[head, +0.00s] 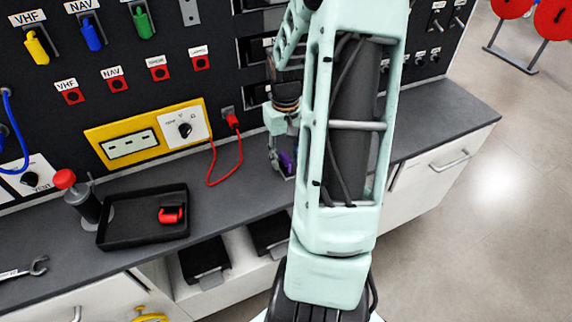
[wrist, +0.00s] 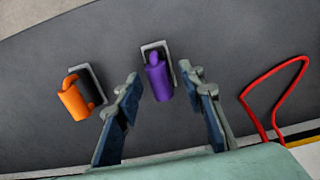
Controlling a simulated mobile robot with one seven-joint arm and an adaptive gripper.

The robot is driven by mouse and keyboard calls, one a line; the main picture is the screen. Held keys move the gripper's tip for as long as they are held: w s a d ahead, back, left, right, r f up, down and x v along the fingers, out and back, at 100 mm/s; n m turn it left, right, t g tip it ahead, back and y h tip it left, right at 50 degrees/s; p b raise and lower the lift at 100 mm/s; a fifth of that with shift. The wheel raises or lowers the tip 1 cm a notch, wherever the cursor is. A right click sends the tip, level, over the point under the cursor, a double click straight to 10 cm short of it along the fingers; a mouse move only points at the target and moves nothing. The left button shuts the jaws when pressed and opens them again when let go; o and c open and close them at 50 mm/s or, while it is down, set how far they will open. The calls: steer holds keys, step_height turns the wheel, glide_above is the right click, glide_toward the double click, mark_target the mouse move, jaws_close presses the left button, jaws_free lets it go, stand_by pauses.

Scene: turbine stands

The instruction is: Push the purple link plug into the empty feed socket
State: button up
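The purple link plug (wrist: 158,82) rests in or on a small grey holder (wrist: 146,47) on the dark counter in the wrist view. Part of it shows as a purple patch in the head view (head: 287,162). My gripper (wrist: 160,72) is open, one finger on each side of the purple plug in the picture, with gaps on both sides. How far above the plug the fingertips are, I cannot tell. In the head view my gripper (head: 283,160) is low over the counter, partly hidden by my arm. I cannot pick out the empty feed socket.
An orange plug (wrist: 74,101) sits in a similar holder left of the fingers. A red cable (wrist: 248,108) loops at right; in the head view it (head: 241,152) hangs from the panel. A black tray (head: 133,238) with a red piece (head: 172,215) lies left on the counter (head: 230,202).

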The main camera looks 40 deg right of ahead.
steer(key=shift+c, duration=0.6)
jaws_close()
stand_by(0.3)
